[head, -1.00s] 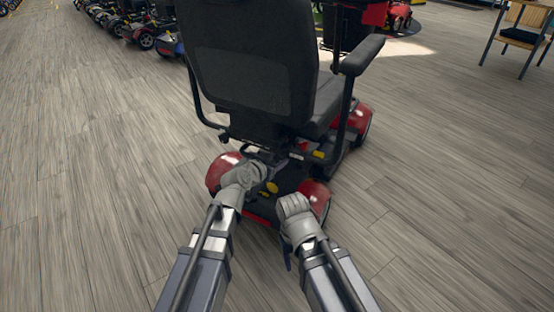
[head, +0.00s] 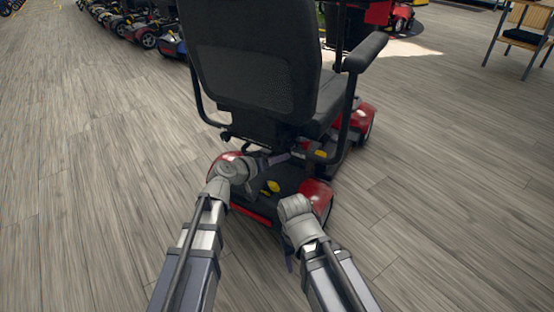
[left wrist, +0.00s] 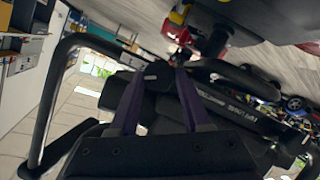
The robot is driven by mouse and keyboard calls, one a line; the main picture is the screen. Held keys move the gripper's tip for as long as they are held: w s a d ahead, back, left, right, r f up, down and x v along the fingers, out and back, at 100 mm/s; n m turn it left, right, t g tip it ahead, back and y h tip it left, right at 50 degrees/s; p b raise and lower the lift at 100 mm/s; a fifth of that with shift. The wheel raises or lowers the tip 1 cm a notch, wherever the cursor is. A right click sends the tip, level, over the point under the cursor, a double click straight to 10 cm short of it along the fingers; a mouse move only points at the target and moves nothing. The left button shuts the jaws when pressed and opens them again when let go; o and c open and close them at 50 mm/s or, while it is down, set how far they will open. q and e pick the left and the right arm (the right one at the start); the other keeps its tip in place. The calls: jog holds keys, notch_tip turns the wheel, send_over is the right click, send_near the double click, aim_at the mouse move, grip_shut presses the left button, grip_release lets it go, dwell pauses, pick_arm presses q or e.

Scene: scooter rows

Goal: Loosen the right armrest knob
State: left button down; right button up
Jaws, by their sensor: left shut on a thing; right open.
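The scooter's black seat (head: 250,65) stands with its back to me. Its right armrest (head: 366,52) is raised at the right on a black post. My left gripper (head: 286,156) is low behind the seat, under its rear edge. In the left wrist view, its two purple fingers (left wrist: 160,82) are shut on a small dark part, seemingly the armrest knob (left wrist: 158,72), beside black tubes. The knob is too small and hidden to make out in the head view. My right gripper (head: 289,262) hangs low behind the scooter's rear, mostly hidden by its own wrist, open and empty.
The scooter's red rear fenders (head: 316,194) and yellow parts (head: 271,187) lie close to both wrists. A row of scooters (head: 140,28) stands at the far left, a wooden chair (head: 522,38) at the far right. The floor around is clear.

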dwell(0.4)
pick_arm(q)
jog(key=shift+c, duration=1.8)
grip_release()
jog(key=p+v, duration=0.2)
jog(key=v, duration=0.5)
jog(key=shift+s+a+p, duration=0.25)
jog(key=shift+p, duration=0.05)
jog(key=shift+r, duration=0.15)
